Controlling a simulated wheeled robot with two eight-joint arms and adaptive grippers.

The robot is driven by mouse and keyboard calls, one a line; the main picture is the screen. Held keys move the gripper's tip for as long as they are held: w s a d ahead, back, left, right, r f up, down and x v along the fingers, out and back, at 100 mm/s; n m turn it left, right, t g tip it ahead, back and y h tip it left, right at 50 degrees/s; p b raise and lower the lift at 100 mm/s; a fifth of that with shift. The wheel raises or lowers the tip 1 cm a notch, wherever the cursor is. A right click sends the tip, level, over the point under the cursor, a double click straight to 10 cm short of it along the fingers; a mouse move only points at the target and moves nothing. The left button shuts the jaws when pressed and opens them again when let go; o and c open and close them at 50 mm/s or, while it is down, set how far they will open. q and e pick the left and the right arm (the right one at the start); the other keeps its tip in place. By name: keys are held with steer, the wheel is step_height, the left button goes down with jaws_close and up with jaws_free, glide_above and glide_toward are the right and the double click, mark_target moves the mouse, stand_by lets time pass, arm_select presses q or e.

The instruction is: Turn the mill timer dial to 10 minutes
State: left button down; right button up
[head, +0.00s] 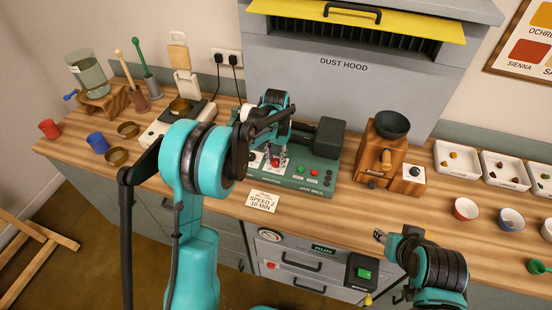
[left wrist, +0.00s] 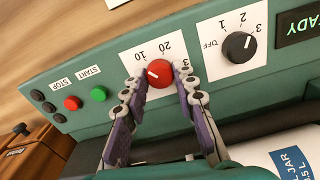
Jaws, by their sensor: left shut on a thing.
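The jar mill (head: 318,170) is a green machine on the table, in front of the dust hood. Its red timer dial (left wrist: 160,74) sits on a white plate marked 10, 20 and a partly hidden number. The dial's white mark points left and slightly up in the left wrist view, on the 10 side; the exact reading is unclear. My left gripper (left wrist: 158,84) is shut on the dial, one finger at each side. In the head view it reaches down onto the red dial (head: 276,163). My right gripper (head: 380,237) hangs by the table's front edge, away from the mill; its jaws are unclear.
A black speed dial (left wrist: 239,47) sits beside the timer, its mark towards 3. Green START (left wrist: 98,94) and red STOP (left wrist: 72,103) buttons are on the other side. A card (head: 262,201) reading speed 2, 10 min lies in front. A wooden grinder (head: 385,160) stands right.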

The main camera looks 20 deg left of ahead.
mark_target(276, 161)
arm_select(q)
steer(key=shift+m, duration=0.6)
steer(key=c, duration=1.2)
jaws_free()
step_height(276, 161, up, 12)
